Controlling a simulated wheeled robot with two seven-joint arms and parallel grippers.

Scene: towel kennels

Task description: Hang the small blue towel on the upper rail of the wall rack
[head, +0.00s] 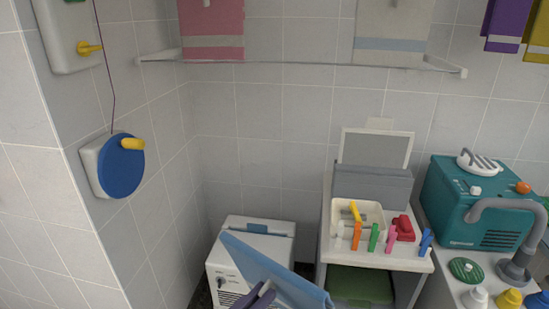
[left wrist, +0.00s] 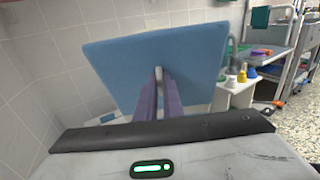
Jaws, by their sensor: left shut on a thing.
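The small blue towel (head: 278,272) is at the bottom centre of the head view, in front of a white box. My left gripper (head: 262,291) is shut on it. In the left wrist view the towel (left wrist: 120,62) spreads as a flat, tilted sheet beyond the two purple fingers (left wrist: 158,78), which pinch its lower middle. A white rail (head: 300,64) of the wall rack runs across the top of the head view, well above the towel. A pink towel (head: 212,30) and a beige towel (head: 390,30) hang there. Their tops are cut off, and no higher rail shows. My right gripper is not in view.
A white box (head: 236,225) stands below the rack. A small table (head: 412,262) with a tray and coloured clips is right of it, beside a teal machine (head: 455,210). A blue reel (head: 121,165) juts from the left wall. The wall under the rail is clear.

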